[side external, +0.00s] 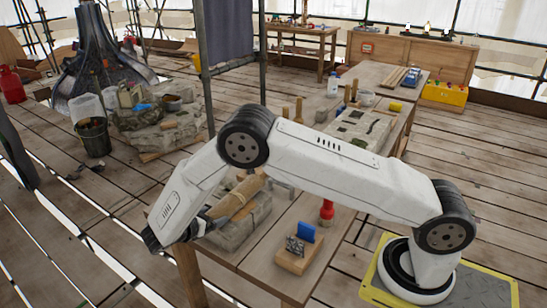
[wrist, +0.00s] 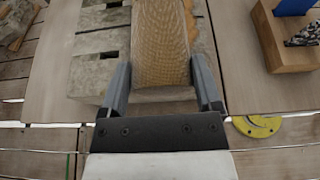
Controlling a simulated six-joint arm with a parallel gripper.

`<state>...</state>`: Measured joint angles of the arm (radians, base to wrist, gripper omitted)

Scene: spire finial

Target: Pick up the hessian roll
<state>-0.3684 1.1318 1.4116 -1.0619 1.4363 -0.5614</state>
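The hessian roll (side external: 238,198) is a tan woven cylinder lying on a pale stone block (side external: 240,232) on the near end of the wooden table. In the wrist view the roll (wrist: 160,45) runs away from me between the two fingers of my gripper (wrist: 160,62). My gripper is open, with one finger on each side of the roll's near end. A narrow gap seems to show beside each fingertip. In the side view my gripper (side external: 207,220) is at the roll's near end, and my arm hides part of the block and table.
A wooden holder (side external: 297,260) with a blue item stands on the table to the right; it also shows in the wrist view (wrist: 285,48). A large stone slab (side external: 350,130) and tools occupy the far table. Bare tabletop lies around the holder.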

